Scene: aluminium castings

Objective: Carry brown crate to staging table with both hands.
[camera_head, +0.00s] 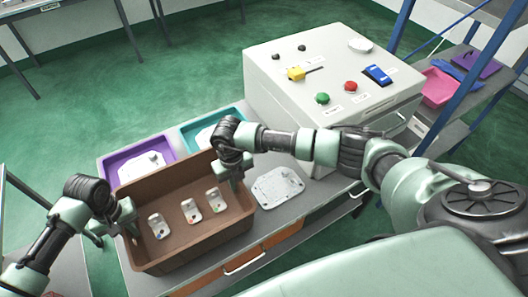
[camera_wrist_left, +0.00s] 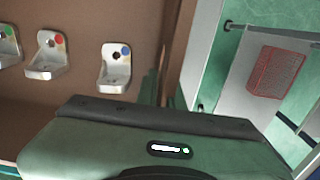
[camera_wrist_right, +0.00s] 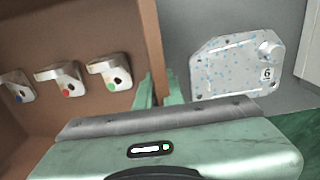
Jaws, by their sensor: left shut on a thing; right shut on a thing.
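The brown crate (camera_head: 165,184) is at the near left part of a grey workbench (camera_head: 288,208) in the head view. Three pale metal brackets with coloured dots, such as the middle bracket (camera_head: 191,211), stand in a row inside it. My left gripper (camera_head: 128,222) is shut on the crate's left wall. My right gripper (camera_head: 237,181) is shut on its right wall. The crate wall also shows between the fingers in the left wrist view (camera_wrist_left: 180,50) and right wrist view (camera_wrist_right: 150,45). The crate's underside is hidden; I cannot tell whether it touches the bench. I cannot tell which surface is the staging table.
A purple tray (camera_head: 114,164) and a teal tray (camera_head: 189,134) sit behind the crate. A flat speckled casting (camera_head: 277,187) lies right of it. A large white control box (camera_head: 330,85) stands farther right. A red mesh basket (camera_wrist_left: 277,72) shows in the left wrist view. Green floor is open behind.

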